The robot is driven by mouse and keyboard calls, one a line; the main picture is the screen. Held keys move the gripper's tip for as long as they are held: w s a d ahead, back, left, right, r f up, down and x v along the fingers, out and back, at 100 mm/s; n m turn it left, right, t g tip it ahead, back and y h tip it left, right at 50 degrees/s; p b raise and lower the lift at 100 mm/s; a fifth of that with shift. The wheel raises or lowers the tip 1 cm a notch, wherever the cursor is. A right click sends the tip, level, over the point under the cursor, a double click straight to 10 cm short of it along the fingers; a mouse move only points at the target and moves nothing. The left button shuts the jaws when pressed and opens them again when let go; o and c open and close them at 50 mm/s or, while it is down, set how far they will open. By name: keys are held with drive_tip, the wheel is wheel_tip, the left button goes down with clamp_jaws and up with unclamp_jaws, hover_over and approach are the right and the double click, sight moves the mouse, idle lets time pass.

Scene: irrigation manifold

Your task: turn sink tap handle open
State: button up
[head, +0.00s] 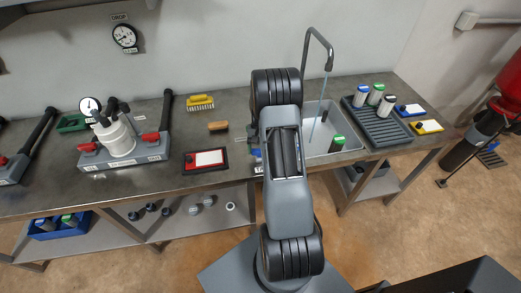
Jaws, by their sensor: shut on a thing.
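The sink tap (318,40) is a dark grey gooseneck spout rising behind the sink (340,149), right of my arm in the head view. A thin pale blue streak (323,100), which looks like running water, runs from the spout's mouth down into the basin. I cannot make out the tap handle; my arm covers the bench just left of the spout. My gripper is hidden behind my raised arm, so its hold and its distance from the handle do not show.
A green-capped container (337,143) stands in the sink. A ribbed drain tray (378,125) with several containers is to the right.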

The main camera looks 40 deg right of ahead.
drive_tip(key=shift+n+h, duration=0.4)
drive_tip(key=shift+n, duration=0.6)
drive_tip(key=o, duration=0.9)
drive_tip(key=b+v, duration=0.1)
drive_tip(key=v, duration=1.2)
drive_tip(key=shift+w+r, duration=0.3)
drive_tip(key=shift+r, duration=0.05)
